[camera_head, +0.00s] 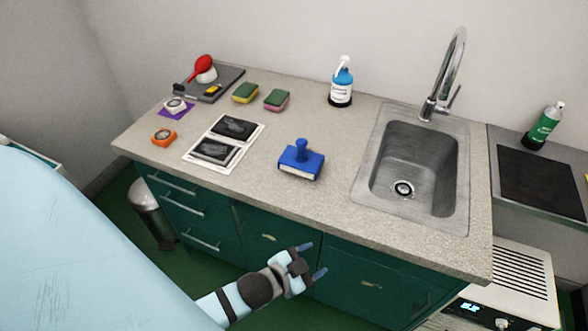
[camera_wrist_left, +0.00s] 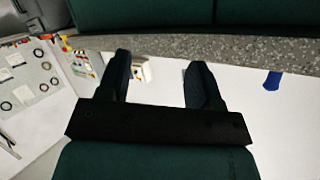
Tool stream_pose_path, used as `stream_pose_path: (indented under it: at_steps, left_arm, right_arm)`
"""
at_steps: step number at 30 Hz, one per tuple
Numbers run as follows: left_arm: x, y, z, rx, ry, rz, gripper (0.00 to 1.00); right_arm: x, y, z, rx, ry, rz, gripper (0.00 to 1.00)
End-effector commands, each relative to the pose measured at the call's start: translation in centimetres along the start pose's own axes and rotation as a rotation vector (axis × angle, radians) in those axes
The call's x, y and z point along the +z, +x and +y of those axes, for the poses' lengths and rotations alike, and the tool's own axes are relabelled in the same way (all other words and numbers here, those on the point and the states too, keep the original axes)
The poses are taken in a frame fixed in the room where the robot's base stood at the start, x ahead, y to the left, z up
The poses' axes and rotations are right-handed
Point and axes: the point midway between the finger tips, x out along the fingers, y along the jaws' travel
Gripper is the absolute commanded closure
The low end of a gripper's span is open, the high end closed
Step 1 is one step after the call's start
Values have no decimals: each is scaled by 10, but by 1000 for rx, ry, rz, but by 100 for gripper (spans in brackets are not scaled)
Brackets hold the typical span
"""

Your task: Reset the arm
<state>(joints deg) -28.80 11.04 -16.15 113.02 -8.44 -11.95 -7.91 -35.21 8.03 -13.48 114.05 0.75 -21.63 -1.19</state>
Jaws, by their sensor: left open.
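My left gripper (camera_head: 314,261) is open and empty in the head view, in front of the green cabinet doors and below the counter's front edge. In the left wrist view its two dark fingers (camera_wrist_left: 165,82) stand apart with nothing between them. The left arm reaches in from the bottom of the head view. A large pale blue part at the left of the head view looks like my own body. My right gripper is not in view.
The speckled counter (camera_head: 330,215) holds a blue stamp-like block (camera_head: 302,160), a white card with dark pictures (camera_head: 222,140), two sponges (camera_head: 262,96) and a spray bottle (camera_head: 341,82). A sink (camera_head: 412,175) is at right. A bin (camera_head: 148,205) stands left of the cabinet (camera_head: 265,240).

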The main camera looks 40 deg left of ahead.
Motion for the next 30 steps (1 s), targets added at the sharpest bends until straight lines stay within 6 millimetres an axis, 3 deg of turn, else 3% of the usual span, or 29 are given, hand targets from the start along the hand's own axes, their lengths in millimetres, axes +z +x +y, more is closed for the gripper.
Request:
stream_pose_path:
  at_steps: [1,3,5,14,19,27,30]
  left_arm:
    - [19,-14,10,11,-116,-82,41]
    - [39,-28,19,22,-239,-170,41]
    - [48,-35,25,28,-305,-215,41]
    - [54,-40,28,33,-350,-246,41]
    - [42,-45,24,32,-347,-245,41]
    - [-7,-64,5,24,-345,-244,41]
    - [-10,-65,3,22,-344,-242,41]
  right_arm:
    - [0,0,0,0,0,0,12]
    - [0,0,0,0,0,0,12]
    - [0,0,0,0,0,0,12]
    - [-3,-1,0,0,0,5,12]
    - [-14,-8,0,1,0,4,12]
    - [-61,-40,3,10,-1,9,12]
    - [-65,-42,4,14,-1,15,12]
